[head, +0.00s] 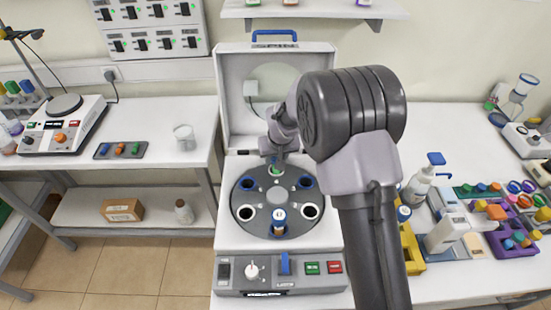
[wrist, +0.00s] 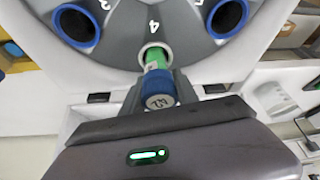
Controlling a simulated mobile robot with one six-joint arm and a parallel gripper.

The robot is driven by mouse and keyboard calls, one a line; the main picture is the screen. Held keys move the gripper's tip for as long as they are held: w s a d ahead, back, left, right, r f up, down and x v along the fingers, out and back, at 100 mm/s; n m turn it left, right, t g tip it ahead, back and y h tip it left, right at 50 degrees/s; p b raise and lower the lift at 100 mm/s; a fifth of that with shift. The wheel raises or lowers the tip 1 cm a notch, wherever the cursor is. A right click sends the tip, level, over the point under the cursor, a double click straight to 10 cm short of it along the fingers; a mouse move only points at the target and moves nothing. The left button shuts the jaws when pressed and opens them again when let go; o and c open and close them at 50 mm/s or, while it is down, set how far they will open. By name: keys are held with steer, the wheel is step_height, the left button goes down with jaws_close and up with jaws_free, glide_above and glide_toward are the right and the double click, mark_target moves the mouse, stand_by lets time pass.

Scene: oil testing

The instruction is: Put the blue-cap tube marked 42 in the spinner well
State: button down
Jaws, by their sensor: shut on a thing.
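The spinner (head: 240,255) stands on the bench with its lid raised and its round grey rotor (head: 262,188) showing. My gripper (head: 277,157) is over the rotor's far side. In the wrist view my gripper (wrist: 158,88) is shut on the tube marked 42 (wrist: 160,102), which has a blue cap and green contents. The tube's lower end is at the light-rimmed well beside the number 4 (wrist: 153,24); I cannot tell how deep it sits.
Blue-rimmed and white-rimmed wells around the rotor look empty. The raised lid (head: 232,95) stands close behind my gripper. A yellow rack (head: 411,245), a white bottle (head: 417,187) and colourful racks (head: 515,240) crowd the right bench.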

steer(key=shift+f, duration=0.2)
steer(key=c, duration=0.9)
jaws_free()
steer(key=shift+r, duration=0.1)
steer(key=shift+r, duration=0.1)
